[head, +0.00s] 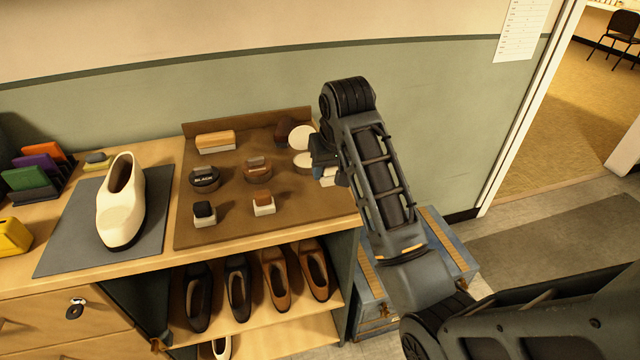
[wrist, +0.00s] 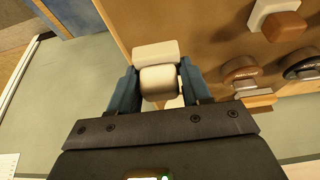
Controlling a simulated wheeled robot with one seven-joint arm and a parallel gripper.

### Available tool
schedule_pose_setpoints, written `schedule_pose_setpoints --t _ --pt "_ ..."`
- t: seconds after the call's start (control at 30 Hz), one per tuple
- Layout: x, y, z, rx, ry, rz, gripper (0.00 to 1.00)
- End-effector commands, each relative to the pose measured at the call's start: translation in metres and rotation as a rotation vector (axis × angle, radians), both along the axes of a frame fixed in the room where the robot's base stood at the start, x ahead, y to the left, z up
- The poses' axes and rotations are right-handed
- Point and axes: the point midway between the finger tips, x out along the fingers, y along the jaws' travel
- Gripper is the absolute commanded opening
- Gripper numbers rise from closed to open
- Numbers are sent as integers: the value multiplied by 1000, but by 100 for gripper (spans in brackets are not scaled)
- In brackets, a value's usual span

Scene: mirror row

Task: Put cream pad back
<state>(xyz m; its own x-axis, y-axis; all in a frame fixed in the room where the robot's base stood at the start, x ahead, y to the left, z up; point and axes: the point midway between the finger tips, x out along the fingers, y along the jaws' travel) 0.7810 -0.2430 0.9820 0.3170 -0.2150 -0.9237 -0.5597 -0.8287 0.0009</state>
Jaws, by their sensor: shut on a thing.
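The cream pad, a white block with a rounded cream head, is between the jaws of my gripper (wrist: 160,88) in the wrist view, with its block end (wrist: 156,54) beyond the fingertips. In the head view my gripper (head: 326,158) is at the right end of the brown board (head: 225,231), and the pad (head: 328,181) shows only partly below the fingers. I cannot tell whether it touches the board. The black pad (head: 204,213) and brown pad (head: 263,203) stand in the board's front row, left of my gripper.
Black (head: 205,180), brown (head: 257,168) and cream (head: 303,160) tins form the row behind, the cream one close to my fingers. A brush (head: 215,141) lies at the back left. A cream shoe (head: 121,205) stands on a grey mat (head: 66,255). More shoes fill the shelf below.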

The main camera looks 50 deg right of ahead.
Motion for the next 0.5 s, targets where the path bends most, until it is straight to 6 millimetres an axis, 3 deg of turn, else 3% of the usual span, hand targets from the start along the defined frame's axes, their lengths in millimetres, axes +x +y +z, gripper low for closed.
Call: schedule_pose_setpoints --t 0.2,0.5 --pt "16 12 -12 0 0 1 24" --pt "16 13 -47 1 3 -1 24"
